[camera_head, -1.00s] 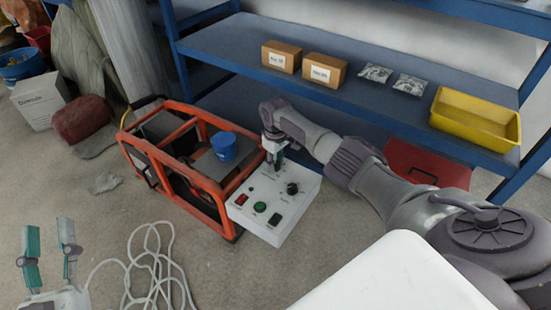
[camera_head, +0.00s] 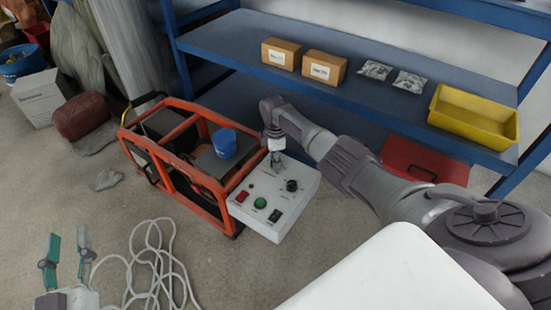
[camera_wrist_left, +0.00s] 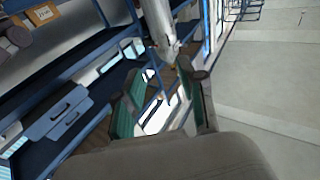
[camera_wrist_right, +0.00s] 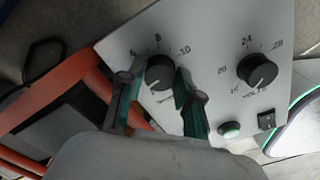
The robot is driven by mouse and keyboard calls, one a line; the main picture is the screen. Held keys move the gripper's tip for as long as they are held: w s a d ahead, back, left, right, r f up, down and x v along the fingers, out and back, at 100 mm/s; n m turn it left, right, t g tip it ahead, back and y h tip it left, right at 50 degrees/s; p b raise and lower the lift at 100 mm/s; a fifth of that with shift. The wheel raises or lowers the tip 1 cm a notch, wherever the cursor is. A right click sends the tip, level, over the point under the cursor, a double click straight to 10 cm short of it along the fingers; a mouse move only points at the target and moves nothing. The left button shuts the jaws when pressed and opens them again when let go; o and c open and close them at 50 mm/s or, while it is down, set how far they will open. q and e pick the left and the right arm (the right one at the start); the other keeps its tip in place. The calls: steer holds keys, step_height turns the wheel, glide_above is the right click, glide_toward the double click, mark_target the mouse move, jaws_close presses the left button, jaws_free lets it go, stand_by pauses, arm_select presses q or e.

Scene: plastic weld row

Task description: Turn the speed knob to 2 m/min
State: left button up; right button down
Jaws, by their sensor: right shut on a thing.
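The white control panel (camera_head: 282,215) is mounted at the end of the orange frame. The black speed knob (camera_wrist_right: 159,71) shows in the right wrist view, with 6, 8 and 10 printed around it. A white mark on it points to the lower left. My right gripper (camera_wrist_right: 154,78) has one finger on each side of this knob and is shut on it. In the head view my right gripper (camera_head: 276,158) covers most of the knob. My left gripper (camera_head: 66,245) is open and empty at the lower left; its spread fingers also show in the left wrist view (camera_wrist_left: 160,85).
A second black knob (camera_wrist_right: 257,70), marked 20 to 28, sits beside the speed knob. A pale hose (camera_head: 155,270) lies on the floor.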

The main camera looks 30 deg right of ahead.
steer(key=n, duration=0.4)
arm_select(q)
steer(key=shift+s+r+t, duration=0.1)
steer(key=shift+r+t, duration=0.4)
steer(key=shift+r, duration=0.2)
arm_select(e)
steer(key=shift+n, duration=1.5)
arm_select(q)
steer(key=shift+d, duration=0.1)
arm_select(e)
steer(key=shift+a, duration=0.1)
steer(key=c, duration=0.8)
jaws_free()
arm_select(q)
steer(key=shift+r, duration=0.15)
arm_select(e)
steer(key=shift+r, duration=0.1)
step_height(320, 180, up, 12)
steer(key=shift+f, duration=0.1)
